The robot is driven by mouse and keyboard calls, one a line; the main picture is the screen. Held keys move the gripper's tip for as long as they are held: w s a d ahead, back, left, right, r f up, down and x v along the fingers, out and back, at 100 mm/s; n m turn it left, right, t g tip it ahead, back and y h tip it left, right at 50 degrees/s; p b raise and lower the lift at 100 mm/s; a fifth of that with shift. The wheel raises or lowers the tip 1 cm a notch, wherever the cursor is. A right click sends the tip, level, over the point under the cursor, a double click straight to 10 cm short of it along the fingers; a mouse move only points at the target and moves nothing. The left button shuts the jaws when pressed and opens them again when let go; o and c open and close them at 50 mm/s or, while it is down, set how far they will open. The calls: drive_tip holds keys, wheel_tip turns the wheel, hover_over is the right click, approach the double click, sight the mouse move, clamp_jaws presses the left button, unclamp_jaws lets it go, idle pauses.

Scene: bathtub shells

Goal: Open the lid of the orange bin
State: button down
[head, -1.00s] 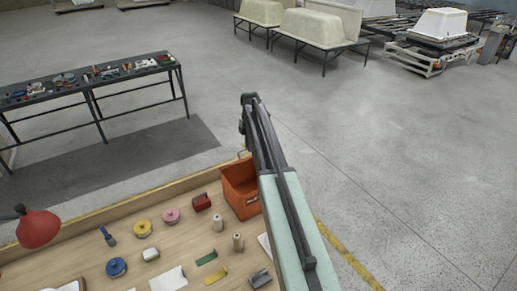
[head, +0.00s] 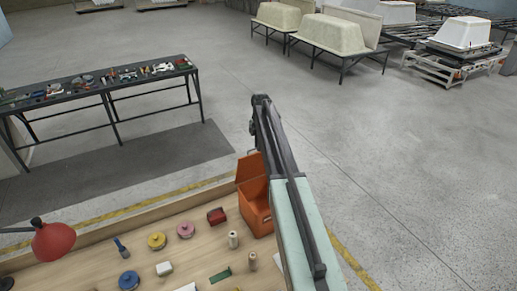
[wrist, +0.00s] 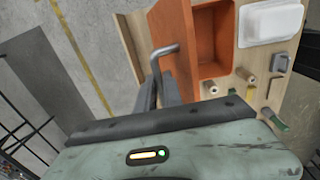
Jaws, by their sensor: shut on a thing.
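The orange bin (head: 257,211) stands at the far edge of the wooden workbench, partly hidden behind my arm in the head view. Its lid (head: 251,169) is tilted up. In the wrist view the open bin (wrist: 214,66) shows its inside, with the raised lid (wrist: 174,38) beside the opening. A grey bent handle (wrist: 165,50) is on the lid. My gripper (wrist: 155,92) is shut on this handle in the wrist view.
A red case (head: 216,216), pink disc (head: 186,230), yellow disc (head: 157,241), blue disc (head: 129,280) and spools (head: 233,240) lie on the workbench (head: 205,258). A red lamp (head: 52,242) stands at left. A tool table (head: 110,88) stands beyond. Open floor lies right.

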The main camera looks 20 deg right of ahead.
drive_tip(key=shift+w+d, duration=0.2)
drive_tip(key=shift+w, duration=0.15)
drive_tip(key=c, duration=1.5)
unclamp_jaws()
